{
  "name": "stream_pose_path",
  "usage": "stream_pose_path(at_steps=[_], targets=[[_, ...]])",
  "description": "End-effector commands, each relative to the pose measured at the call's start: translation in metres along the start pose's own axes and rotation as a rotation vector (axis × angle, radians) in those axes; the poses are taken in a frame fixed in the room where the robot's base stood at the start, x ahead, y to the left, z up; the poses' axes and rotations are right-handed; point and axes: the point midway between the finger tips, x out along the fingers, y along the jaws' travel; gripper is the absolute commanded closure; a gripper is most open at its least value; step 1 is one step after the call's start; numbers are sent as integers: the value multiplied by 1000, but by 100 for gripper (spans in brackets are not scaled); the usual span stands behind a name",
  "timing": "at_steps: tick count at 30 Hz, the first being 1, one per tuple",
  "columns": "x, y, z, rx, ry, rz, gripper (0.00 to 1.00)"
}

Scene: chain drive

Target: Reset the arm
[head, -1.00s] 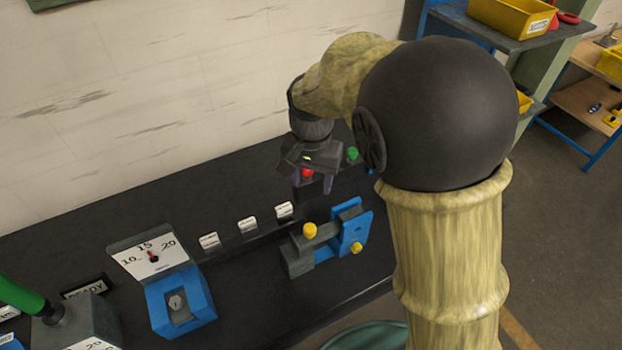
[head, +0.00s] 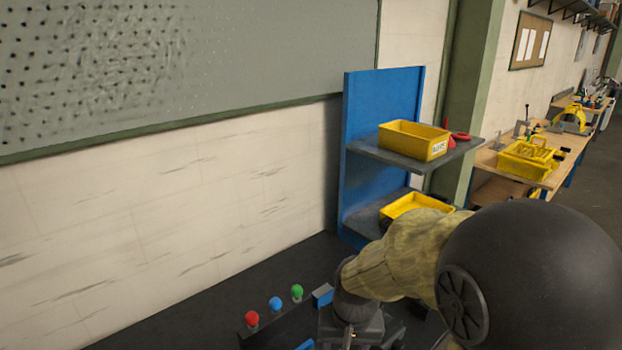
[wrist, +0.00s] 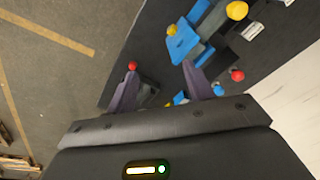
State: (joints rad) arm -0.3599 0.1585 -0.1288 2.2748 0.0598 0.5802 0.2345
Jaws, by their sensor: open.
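My gripper (wrist: 158,88) is open in the wrist view, its two purple-grey fingers spread with nothing between them. Past the fingertips lie the edge of the dark bench and the floor. In the head view my arm fills the lower right, and the gripper's body (head: 350,325) shows at the bottom edge; its fingers are out of frame. A blue fixture (wrist: 186,42) with yellow knobs (wrist: 237,10) sits on the bench ahead of the gripper in the wrist view.
Red (head: 252,318), blue (head: 275,303) and green (head: 297,291) buttons stand on a dark block left of my gripper. A blue shelf (head: 382,110) holds yellow bins (head: 414,140) behind my arm. The dark bench (head: 190,310) has clear room at left.

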Motion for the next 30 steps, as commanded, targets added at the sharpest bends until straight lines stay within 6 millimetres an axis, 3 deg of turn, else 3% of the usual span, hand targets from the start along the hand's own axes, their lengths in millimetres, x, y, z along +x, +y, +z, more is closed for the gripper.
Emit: stream_pose_path(at_steps=[3, 9, 14, 30], targets=[[3, 39, 17, -5, 37, 6, 48], [7, 83, 47, -36, 93, 30, 48], [8, 92, 56, -54, 109, 40, 48], [8, 91, 55, -54, 109, 40, 48]])
